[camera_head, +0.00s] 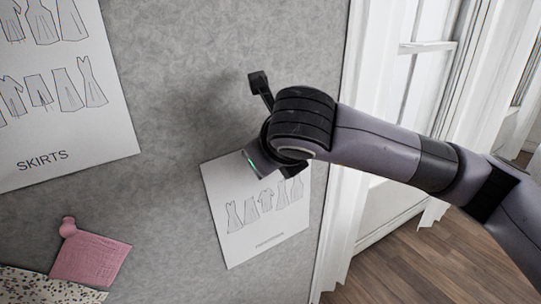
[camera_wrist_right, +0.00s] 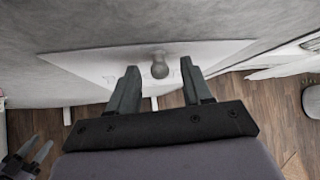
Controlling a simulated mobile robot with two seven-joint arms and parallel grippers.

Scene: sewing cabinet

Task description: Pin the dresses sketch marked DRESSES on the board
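A white sketch sheet (camera_head: 262,225) with rows of drawn dresses lies flat against the grey board at the lower middle of the head view. Its small caption is too small to read. My right gripper (camera_head: 280,172) is at the sheet's top edge, and its wrist hides part of that edge. In the right wrist view the sheet (camera_wrist_right: 95,66) shows edge-on, with a grey round-headed pin (camera_wrist_right: 160,68) at its top edge. The open right fingers (camera_wrist_right: 160,78) are on either side of the pin, with gaps. My left gripper (camera_wrist_right: 32,150) appears open and empty, low at the left.
The grey board (camera_head: 180,120) also bears a sheet marked SKIRTS (camera_head: 75,125), a pink fabric swatch with a pin (camera_head: 92,258) and a speckled swatch (camera_head: 40,288). A white window frame (camera_head: 375,130) and wooden floor (camera_head: 410,265) are to the right.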

